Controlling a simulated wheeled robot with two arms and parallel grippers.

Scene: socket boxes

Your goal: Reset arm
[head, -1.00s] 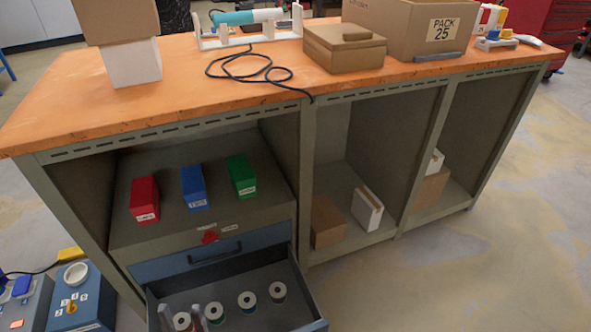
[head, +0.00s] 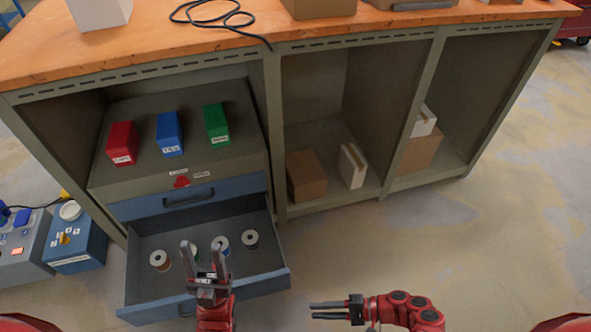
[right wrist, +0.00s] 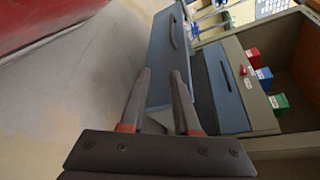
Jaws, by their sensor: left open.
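My left gripper (head: 206,250) is open and empty, fingers pointing up in the picture, over the open lower drawer (head: 140,292). It hides part of the drawer's inside. Several spools stand in the drawer, including one at left (head: 160,261) and one at right (head: 250,238). My right gripper (head: 318,310) points left, in front of the bench and right of the drawer. In the right wrist view its fingers (right wrist: 160,90) are apart with nothing between them; the blue drawer front (right wrist: 162,60) shows beyond them.
Red (head: 121,143), blue (head: 169,134) and green (head: 217,125) boxes stand on the shelf above the drawers. Cartons (head: 306,176) sit in the bays at right. The floor at right is clear.

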